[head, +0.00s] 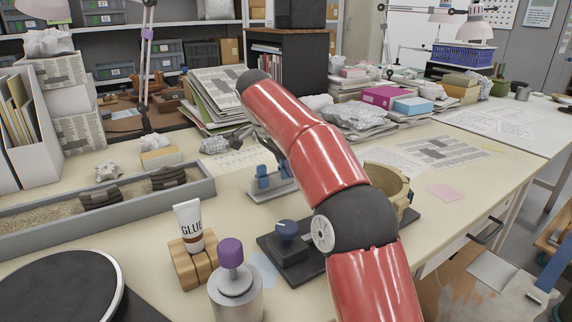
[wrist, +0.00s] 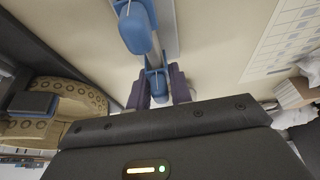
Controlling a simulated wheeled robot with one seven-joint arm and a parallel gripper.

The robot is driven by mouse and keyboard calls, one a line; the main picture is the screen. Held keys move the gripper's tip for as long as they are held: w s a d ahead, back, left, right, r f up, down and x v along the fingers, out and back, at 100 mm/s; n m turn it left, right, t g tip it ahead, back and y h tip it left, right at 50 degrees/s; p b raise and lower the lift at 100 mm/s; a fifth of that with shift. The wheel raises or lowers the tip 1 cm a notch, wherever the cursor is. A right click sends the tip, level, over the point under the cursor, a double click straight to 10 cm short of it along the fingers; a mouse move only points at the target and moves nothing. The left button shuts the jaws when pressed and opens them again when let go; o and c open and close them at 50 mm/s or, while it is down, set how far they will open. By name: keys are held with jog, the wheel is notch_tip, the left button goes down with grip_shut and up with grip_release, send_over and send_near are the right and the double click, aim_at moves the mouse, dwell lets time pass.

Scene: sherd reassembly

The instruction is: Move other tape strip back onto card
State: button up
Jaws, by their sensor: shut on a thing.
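My gripper (wrist: 157,86) has purple fingers shut on a blue tape strip (wrist: 156,78) in the wrist view. Another blue strip (wrist: 134,30) lies just beyond it, along a pale grey holder (wrist: 172,45) that seems to be the card. In the head view the holder (head: 270,192) stands mid-table with a blue strip (head: 262,176) upright on it. My red arm hides most of the gripper there. I cannot tell whether the held strip touches the holder.
A tan vessel (head: 400,190) stands partly behind my arm, right of a black stand with a blue knob (head: 287,230). A glue tube (head: 188,225), a purple-topped pot (head: 235,290) and a long sand tray (head: 140,212) with dark sherds are left. Papers lie behind.

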jog(key=shift+f, duration=0.3)
dwell(0.8)
dwell(0.4)
jog(key=o, duration=0.8)
jog(key=p+v, duration=0.1)
jog(key=v, duration=0.4)
jog(key=shift+a+r, duration=0.15)
jog(key=shift+r, duration=0.1)
jog(key=shift+v, duration=1.1)
